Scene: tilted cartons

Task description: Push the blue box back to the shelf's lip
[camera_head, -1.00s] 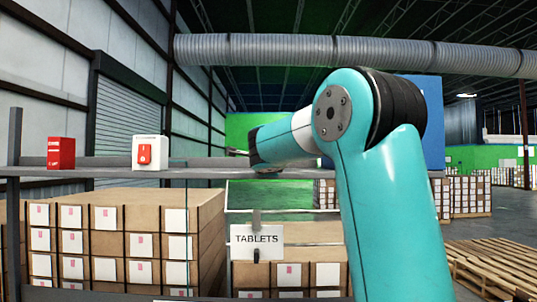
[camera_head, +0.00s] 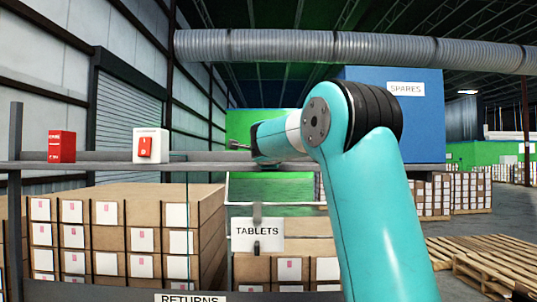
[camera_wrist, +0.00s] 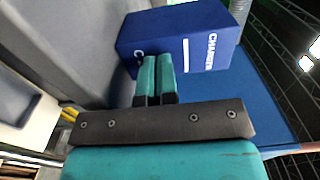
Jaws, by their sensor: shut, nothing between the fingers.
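In the head view I cannot make out this box; my arm covers part of the shelf. The shelf (camera_head: 100,170) runs across at mid-height, and the end of my arm is at its right part.
A large blue block marked SPARES (camera_head: 420,125) is behind my arm. A TABLETS sign (camera_head: 257,235) hangs below the shelf, in front of stacked cartons (camera_head: 110,230).

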